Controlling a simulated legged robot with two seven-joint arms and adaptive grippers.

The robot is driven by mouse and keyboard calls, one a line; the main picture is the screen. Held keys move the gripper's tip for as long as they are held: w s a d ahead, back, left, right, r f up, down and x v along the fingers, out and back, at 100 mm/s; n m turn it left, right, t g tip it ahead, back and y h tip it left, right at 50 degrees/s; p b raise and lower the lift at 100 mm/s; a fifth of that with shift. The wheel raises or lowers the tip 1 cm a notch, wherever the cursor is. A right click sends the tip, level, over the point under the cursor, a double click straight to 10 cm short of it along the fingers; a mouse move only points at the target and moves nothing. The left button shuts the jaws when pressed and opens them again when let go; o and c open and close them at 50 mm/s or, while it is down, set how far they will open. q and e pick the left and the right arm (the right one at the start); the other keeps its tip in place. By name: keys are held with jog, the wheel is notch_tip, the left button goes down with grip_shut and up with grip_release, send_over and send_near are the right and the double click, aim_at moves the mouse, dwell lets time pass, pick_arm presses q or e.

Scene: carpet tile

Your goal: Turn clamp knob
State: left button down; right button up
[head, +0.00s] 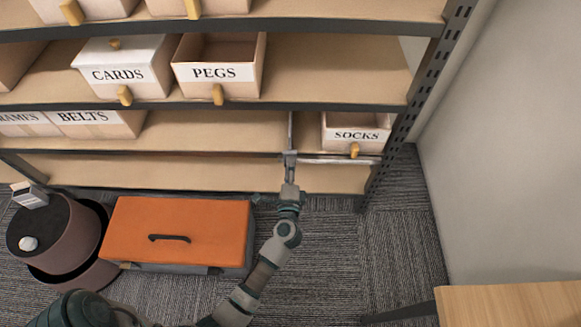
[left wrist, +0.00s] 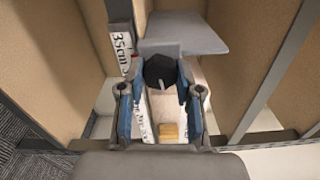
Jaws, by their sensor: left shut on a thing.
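The clamp knob (left wrist: 160,70) is dark and rounded, and sits between the blue-padded fingers of my left gripper (left wrist: 158,98) in the left wrist view. The gripper is shut on it. A flat grey plate (left wrist: 185,32) lies just beyond the knob. In the head view my left gripper (head: 290,163) reaches up to the front edge of a lower shelf, where a thin upright grey divider (head: 290,130) stands. The knob is too small to make out there and is hidden by the gripper. My right gripper is in neither view.
A SOCKS bin (head: 352,132) stands right of the divider; a BELTS bin (head: 98,125) is further left. CARDS (head: 128,68) and PEGS (head: 218,65) bins are above. An orange-lidded box (head: 205,222) and a dark round bin (head: 42,225) stand on the carpet. A table corner (head: 510,300) is lower right.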

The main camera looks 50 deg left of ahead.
pick_arm(q)
jog(key=shift+s+f+n, duration=0.1)
jog(key=shift+f+n, duration=0.3)
jog(key=shift+n, duration=0.4)
jog(key=shift+f, duration=0.1)
jog(key=c, duration=0.8)
grip_release()
jog(key=shift+r, duration=0.25)
jog(key=v, duration=0.7)
jog(key=shift+s+d+f, duration=0.1)
jog(key=shift+d+f, duration=0.05)
jog(key=shift+d, duration=0.1)
